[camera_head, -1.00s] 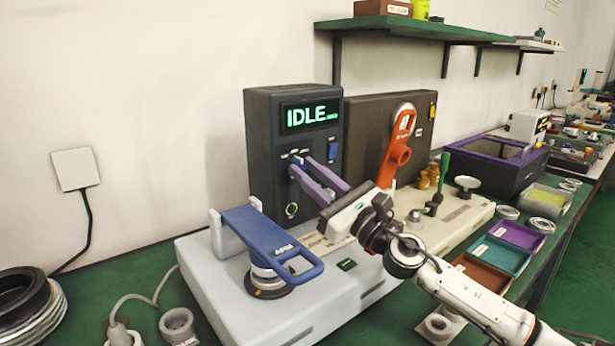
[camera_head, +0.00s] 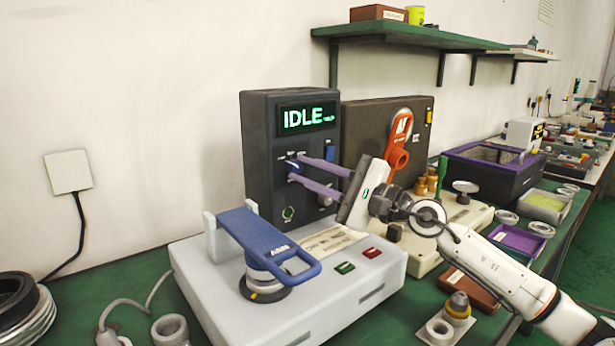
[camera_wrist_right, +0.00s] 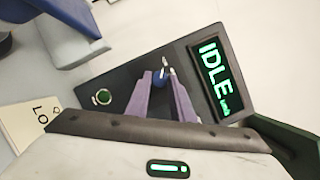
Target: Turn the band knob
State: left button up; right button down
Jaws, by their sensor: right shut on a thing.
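My right gripper (camera_head: 293,168) reaches in from the right with two long purple fingers. In the wrist view its fingers (camera_wrist_right: 161,84) are shut on the knob, one on each side. The box's display (camera_head: 308,118) reads IDLE in green, with smaller text too small to read. My left gripper is in no view.
A blue-handled clamp arm (camera_head: 262,240) stands on the pale base in front of the box. A green button (camera_head: 344,268) and a red button (camera_head: 373,253) sit on the base. An orange lever (camera_head: 398,148) stands to the right, behind my wrist.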

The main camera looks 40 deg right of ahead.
jog(key=shift+n, duration=0.5)
jog(key=c, duration=1.5)
grip_release()
jog(key=shift+c, duration=0.2)
jog(key=shift+s, duration=0.1)
jog(key=b+v, duration=0.2)
jog(key=v, duration=0.8)
jog(key=shift+r, duration=0.15)
jog(key=shift+s+d, duration=0.1)
